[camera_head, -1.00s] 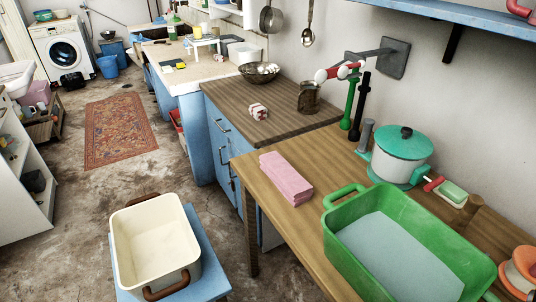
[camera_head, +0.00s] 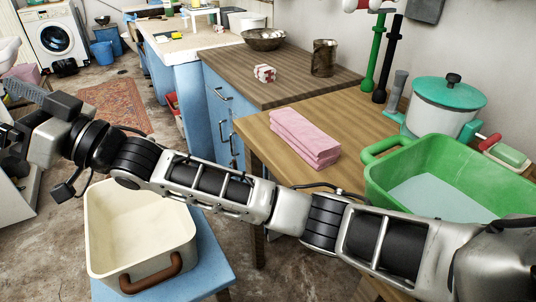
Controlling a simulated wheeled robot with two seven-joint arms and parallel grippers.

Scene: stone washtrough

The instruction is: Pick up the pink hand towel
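The pink hand towel (camera_head: 305,138) lies folded in a long stack on the wooden table, left of the green basin (camera_head: 385,180). It is fully in view and nothing touches it. My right arm comes in from the lower right and stretches across the picture in front of the table. My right gripper (camera_head: 16,112) is at the far left edge, well away from the towel. Its fingers look apart with nothing between them, though one is partly cut off by the picture edge. My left gripper is not in view.
A cream tub (camera_head: 135,240) with brown handles stands on a blue stool (camera_head: 215,270), partly behind my arm. A teal-lidded pot (camera_head: 445,105) stands behind the basin. A pink-and-white bundle (camera_head: 265,73) and a metal mug (camera_head: 324,58) are on the counter beyond.

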